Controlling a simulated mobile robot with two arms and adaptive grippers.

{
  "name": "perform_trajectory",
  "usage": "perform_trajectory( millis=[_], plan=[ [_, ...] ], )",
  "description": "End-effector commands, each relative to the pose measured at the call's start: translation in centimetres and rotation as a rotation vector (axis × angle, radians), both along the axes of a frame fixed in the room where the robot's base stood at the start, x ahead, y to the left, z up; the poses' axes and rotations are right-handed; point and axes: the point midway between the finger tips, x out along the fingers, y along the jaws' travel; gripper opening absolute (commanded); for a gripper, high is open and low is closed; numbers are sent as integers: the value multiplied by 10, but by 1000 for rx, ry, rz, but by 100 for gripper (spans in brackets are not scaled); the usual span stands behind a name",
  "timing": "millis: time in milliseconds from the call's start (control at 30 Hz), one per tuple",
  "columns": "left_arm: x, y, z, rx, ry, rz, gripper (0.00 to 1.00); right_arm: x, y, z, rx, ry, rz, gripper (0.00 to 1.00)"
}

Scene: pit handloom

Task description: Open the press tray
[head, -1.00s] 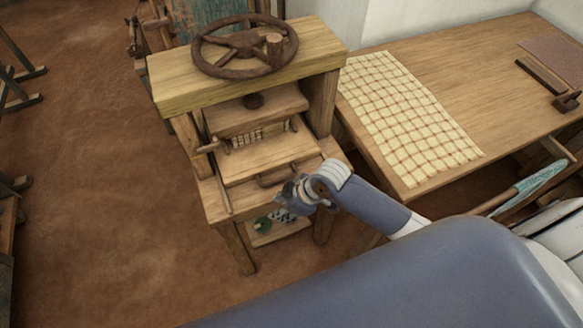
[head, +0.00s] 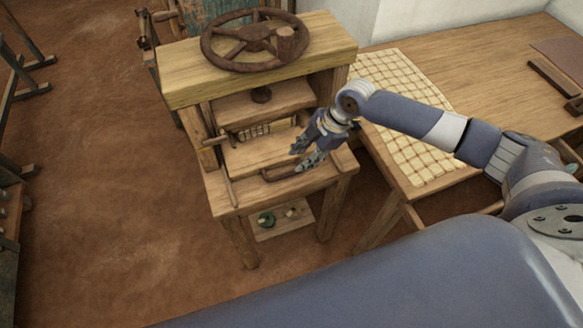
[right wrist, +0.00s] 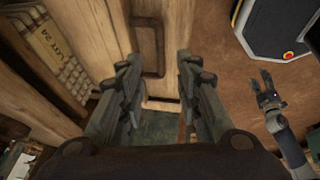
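The press (head: 330,95) is a wooden frame with a rusty wheel (head: 253,40) on top. Its tray (head: 250,155) is a flat wooden board under the pressing plate, with a dark bar handle (head: 282,173) at the front. My right gripper (head: 302,158) is open, its fingertips just above the handle's right part in the head view. In the right wrist view the handle (right wrist: 149,48) lies ahead between the two spread fingers (right wrist: 160,72), nearer the left one; I see no grip on it. My left gripper (right wrist: 265,84) shows only in the right wrist view, open and empty.
A wooden table (head: 490,55) with a checked cloth (head: 415,150) stands right of the press. A low shelf (head: 285,222) under the press holds small items, one green. The earthen floor (head: 110,190) to the left is clear.

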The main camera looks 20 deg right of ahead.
Motion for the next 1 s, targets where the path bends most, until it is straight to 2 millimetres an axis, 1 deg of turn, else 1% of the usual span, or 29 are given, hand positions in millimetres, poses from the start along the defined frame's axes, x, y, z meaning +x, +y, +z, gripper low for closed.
perform_trajectory(
  millis=[100,200,300,400,567,833,867,900,967,1000],
  plan=[
    [0,0,4,0,0,0,48,3,11,-22,1,4,-1,31],
    [0,0,6,0,1,0,48,6,18,-39,2,4,-1,31],
    [-1,0,7,0,2,0,48,9,24,-53,1,2,-2,31],
    [-2,0,8,1,4,0,48,10,27,-62,1,1,-3,31],
    [-2,1,8,1,5,0,48,11,30,-70,0,2,-2,31],
    [-3,1,8,1,5,0,48,12,30,-71,0,1,-2,31],
    [-3,1,8,1,5,0,48,12,30,-71,0,1,-2,25],
    [-3,1,8,1,5,0,48,12,30,-71,0,1,-2,16],
    [-3,1,8,1,6,0,48,12,30,-71,0,1,-2,2],
    [-3,1,8,1,6,0,48,12,30,-71,0,1,-2,0]
  ],
)
